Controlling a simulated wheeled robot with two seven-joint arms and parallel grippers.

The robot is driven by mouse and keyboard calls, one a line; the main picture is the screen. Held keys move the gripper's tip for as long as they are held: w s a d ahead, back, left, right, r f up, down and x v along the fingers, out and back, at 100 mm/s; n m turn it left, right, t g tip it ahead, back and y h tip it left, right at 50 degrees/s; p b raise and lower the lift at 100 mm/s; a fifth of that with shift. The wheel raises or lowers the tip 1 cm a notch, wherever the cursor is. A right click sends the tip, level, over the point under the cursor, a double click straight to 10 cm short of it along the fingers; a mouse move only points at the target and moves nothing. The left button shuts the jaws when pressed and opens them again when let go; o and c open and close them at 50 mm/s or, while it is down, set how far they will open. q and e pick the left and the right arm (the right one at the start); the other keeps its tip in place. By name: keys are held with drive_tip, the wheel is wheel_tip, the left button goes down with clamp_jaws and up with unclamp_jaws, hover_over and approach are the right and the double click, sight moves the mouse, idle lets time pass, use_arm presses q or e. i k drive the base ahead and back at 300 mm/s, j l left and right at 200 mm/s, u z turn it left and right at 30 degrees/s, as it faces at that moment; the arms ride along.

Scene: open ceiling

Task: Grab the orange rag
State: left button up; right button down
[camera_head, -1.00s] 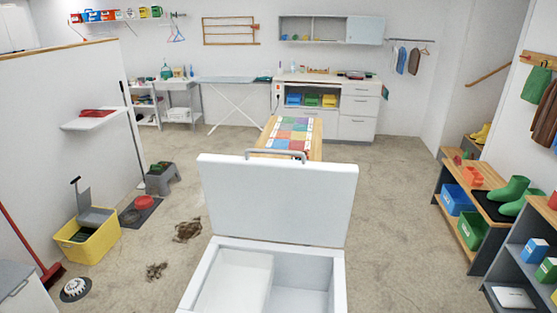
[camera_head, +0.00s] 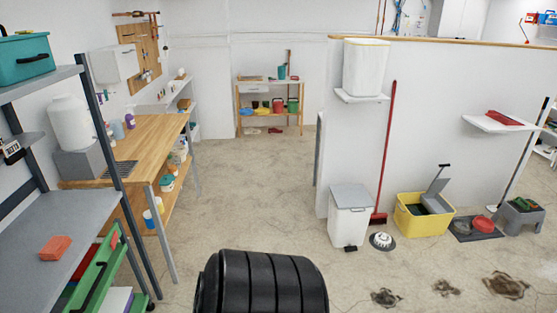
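A small orange folded block-like thing, which looks like the orange rag (camera_head: 55,247), lies on a grey shelf (camera_head: 82,222) at the left. It is near the front part of the shelf board, with bare surface around it. Neither of my grippers is in view.
A black ribbed cylinder (camera_head: 262,284) stands close at bottom centre. A wooden bench (camera_head: 150,130) is behind the grey shelf. A white bin (camera_head: 349,214) and a yellow tub (camera_head: 423,221) stand along the partition (camera_head: 440,100). The floor (camera_head: 245,195) between is clear. Dark stains mark the floor at right.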

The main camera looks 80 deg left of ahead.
sight(57, 246)
drive_tip(key=u, duration=4.25)
drive_tip(key=i+u, duration=0.1)
drive_tip(key=i, duration=0.3)
drive_tip(key=i+l+u, duration=0.1)
drive_tip(key=i, duration=0.25)
